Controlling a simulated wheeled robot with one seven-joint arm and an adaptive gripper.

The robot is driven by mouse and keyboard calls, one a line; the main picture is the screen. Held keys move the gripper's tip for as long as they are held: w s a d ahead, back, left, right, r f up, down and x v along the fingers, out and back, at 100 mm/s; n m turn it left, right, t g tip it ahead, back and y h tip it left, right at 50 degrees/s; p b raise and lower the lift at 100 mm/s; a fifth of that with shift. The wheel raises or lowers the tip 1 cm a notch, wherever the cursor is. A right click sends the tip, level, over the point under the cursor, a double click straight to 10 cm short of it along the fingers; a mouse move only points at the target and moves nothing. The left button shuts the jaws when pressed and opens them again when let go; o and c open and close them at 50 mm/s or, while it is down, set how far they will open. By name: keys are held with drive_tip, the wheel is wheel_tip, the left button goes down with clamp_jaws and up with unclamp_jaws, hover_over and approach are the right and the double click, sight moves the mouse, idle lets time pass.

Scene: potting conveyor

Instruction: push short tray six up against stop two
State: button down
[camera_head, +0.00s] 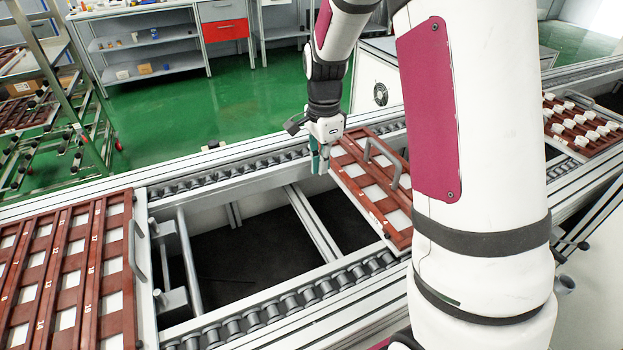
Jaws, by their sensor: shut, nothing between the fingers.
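A short red-brown tray (362,203) with white squares and a grey handle lies across the conveyor rails in the middle right. I cannot read a number on it, so I cannot tell whether it is tray six. My gripper (319,168) is shut and empty, pointing down beside the tray's far left corner. I cannot tell whether the fingers touch the tray. My arm hides the tray's right side. No part is clearly recognisable as stop two.
A larger numbered red-brown tray (128,215) with a handle lies at the left. Between the trays, the conveyor is an open gap with crossbars and roller rails (300,297). Another tray with white pieces (602,145) is at the far right. A rack (75,110) stands behind left.

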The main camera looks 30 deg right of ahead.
sight(381, 165)
wheel_tip(381, 165, down, 11)
drive_tip(key=b, duration=0.2)
drive_tip(key=shift+w+d+r, duration=0.1)
drive_tip(key=shift+d+r, duration=0.15)
drive_tip(key=shift+d, duration=0.75)
drive_tip(key=shift+d+r, duration=0.2)
drive_tip(key=shift+d, duration=0.75)
drive_tip(key=shift+d, duration=0.1)
drive_tip(key=d+b, duration=0.1)
drive_tip(key=d, duration=2.2)
drive_tip(key=shift+d, duration=0.5)
